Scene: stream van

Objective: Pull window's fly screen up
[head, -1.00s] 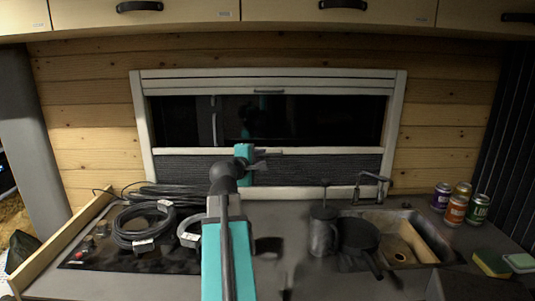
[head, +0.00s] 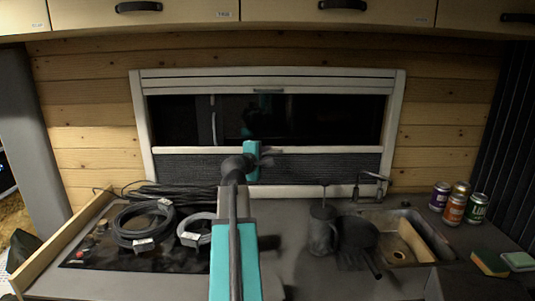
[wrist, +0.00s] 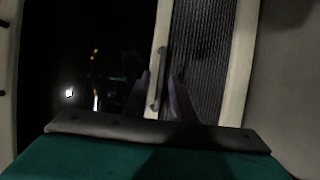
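The window (head: 300,118) has a white frame in the wooden wall. Its dark pleated fly screen (head: 330,167) covers the lower part, with a white rail (head: 330,150) along its top edge. In the wrist view the picture is turned, so the pleated screen (wrist: 205,60) and its rail (wrist: 162,30) run upright. A small grey handle (wrist: 157,90) sits on the rail. My gripper (head: 267,155) is at the rail near the middle of the window. In the wrist view its fingers (wrist: 158,95) are apart, one on each side of the handle. Contact cannot be told.
Below the window, coiled cables (head: 143,225) lie on the left. Several cans (head: 453,208) stand far right. Cabinets (head: 290,14) hang above.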

